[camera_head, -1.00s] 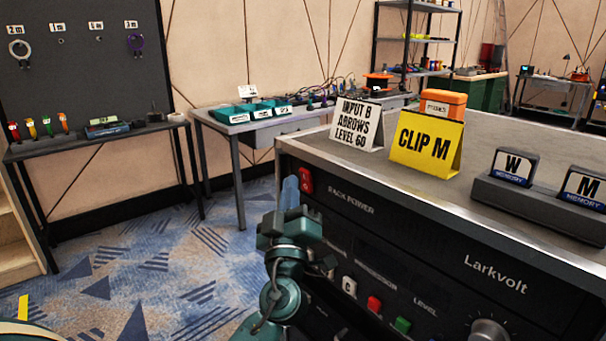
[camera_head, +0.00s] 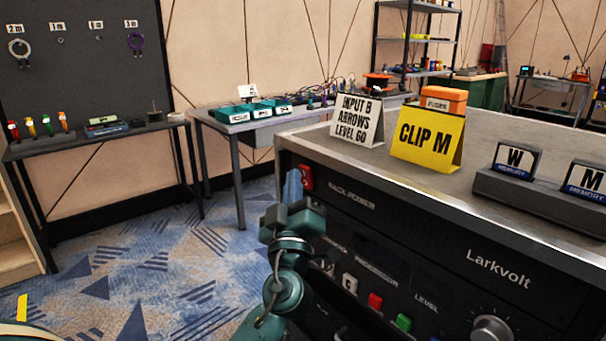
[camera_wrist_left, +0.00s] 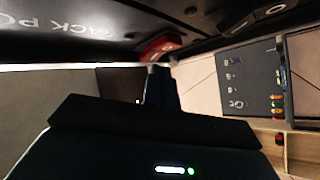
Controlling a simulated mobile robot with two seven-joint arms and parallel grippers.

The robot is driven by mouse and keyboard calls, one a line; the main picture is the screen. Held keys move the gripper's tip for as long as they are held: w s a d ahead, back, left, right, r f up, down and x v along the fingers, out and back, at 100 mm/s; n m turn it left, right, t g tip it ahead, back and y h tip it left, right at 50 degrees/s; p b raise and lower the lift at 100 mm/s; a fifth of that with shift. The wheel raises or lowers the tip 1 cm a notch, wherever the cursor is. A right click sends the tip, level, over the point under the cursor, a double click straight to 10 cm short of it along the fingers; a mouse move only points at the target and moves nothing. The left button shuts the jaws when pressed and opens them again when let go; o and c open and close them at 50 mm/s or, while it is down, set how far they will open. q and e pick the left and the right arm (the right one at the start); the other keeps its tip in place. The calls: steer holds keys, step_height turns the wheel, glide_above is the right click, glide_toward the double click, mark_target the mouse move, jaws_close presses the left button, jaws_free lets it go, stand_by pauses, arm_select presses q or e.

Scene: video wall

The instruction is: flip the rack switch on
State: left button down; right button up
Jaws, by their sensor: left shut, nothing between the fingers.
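The rack switch (camera_head: 306,177) is a small red rocker at the upper left of the dark rack front (camera_head: 450,262), beside the words RACK POWER. My left gripper (camera_head: 293,184) is shut and empty, its fingers pointing up just left of the switch and partly overlapping its edge in the head view. In the left wrist view the red switch (camera_wrist_left: 160,46) lies just beyond the tips of the closed fingers (camera_wrist_left: 159,75). I cannot tell whether they touch, nor which way the rocker is tipped. My right gripper is not in view.
A yellow CLIP M sign (camera_head: 427,138), a white INPUT B sign (camera_head: 357,120), an orange box (camera_head: 444,96) and a memory-card holder (camera_head: 545,198) stand on the rack top. Lower buttons and a knob (camera_head: 491,329) sit on its front. The carpet (camera_head: 150,270) to the left is clear.

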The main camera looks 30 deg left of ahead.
arm_select(q)
steer(key=shift+w+d+r, duration=0.15)
steer(key=shift+w, duration=0.25)
stand_by(0.7)
steer(key=shift+s+b, duration=0.1)
steer(key=shift+b, duration=0.2)
steer(key=shift+s+a+f+b, duration=0.25)
steer(key=shift+s+a+b, duration=0.05)
steer(key=shift+s+b, duration=0.3)
steer(key=shift+s, duration=0.15)
steer(key=shift+s+a+f+b, duration=0.3)
steer(key=shift+s+b, duration=0.1)
steer(key=shift+s, duration=0.3)
steer(key=shift+s+a+f+b, duration=0.25)
steer(key=shift+s+a+b, duration=0.1)
steer(key=shift+s, duration=0.35)
steer(key=shift+s+a+f+b, duration=0.25)
steer(key=shift+s+b, duration=0.15)
steer(key=shift+s, duration=0.3)
